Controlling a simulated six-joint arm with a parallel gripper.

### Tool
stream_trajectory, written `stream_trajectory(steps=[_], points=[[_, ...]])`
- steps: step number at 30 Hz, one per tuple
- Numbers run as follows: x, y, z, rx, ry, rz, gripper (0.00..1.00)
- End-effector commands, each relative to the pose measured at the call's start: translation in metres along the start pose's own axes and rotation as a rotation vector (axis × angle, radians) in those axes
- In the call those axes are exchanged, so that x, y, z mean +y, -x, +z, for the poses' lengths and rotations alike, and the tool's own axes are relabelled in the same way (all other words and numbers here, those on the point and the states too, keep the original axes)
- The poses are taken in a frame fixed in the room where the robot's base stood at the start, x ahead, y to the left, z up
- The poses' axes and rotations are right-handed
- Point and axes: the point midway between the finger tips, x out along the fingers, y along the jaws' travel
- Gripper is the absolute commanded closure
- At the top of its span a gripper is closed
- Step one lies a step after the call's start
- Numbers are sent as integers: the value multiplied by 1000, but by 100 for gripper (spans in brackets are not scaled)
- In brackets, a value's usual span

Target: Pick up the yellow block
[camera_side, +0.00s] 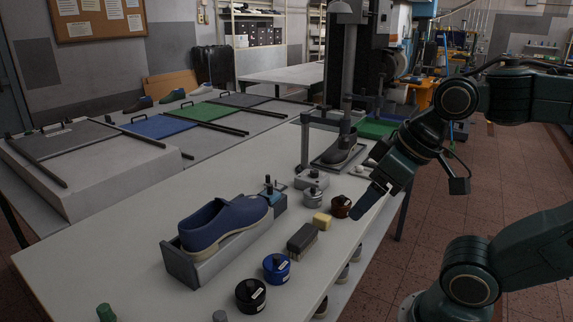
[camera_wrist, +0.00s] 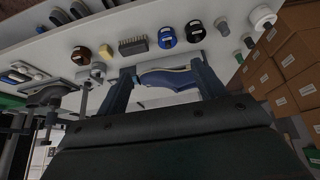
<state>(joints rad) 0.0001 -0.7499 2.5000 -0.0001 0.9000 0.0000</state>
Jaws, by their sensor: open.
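The small yellow block (camera_side: 322,221) sits on the white table between a dark brush (camera_side: 302,238) and a brown jar (camera_side: 341,206). In the wrist view the yellow block (camera_wrist: 98,72) lies left of my fingers, beside the brown jar (camera_wrist: 81,56). My gripper (camera_side: 362,207) is to the right of the block and the jar in the side view, apart from the block; its height above the table is hard to tell. In the wrist view my gripper (camera_wrist: 162,67) has its two blue fingers spread wide, with nothing held between them.
A blue shoe (camera_side: 222,222) rests on a grey stand (camera_side: 182,266) left of the block. A blue jar (camera_side: 277,268) and a black jar (camera_side: 250,295) stand nearer the front.

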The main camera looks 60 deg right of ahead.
Motion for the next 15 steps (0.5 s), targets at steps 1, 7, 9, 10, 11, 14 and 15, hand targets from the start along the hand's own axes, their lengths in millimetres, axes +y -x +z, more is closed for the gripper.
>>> stream_trajectory(steps=[1, 7, 9, 10, 11, 14, 15], points=[[0, 0, 0, 0, 1, 0, 31], [1, -1, -7, -15, 30, -1, 31], [1, -1, -12, -29, 57, -3, 31], [2, -2, -15, -36, 73, -5, 31], [2, -2, -18, -43, 88, -6, 31], [5, -5, -31, -74, 155, -16, 31], [6, -7, -37, -86, 186, -22, 31]])
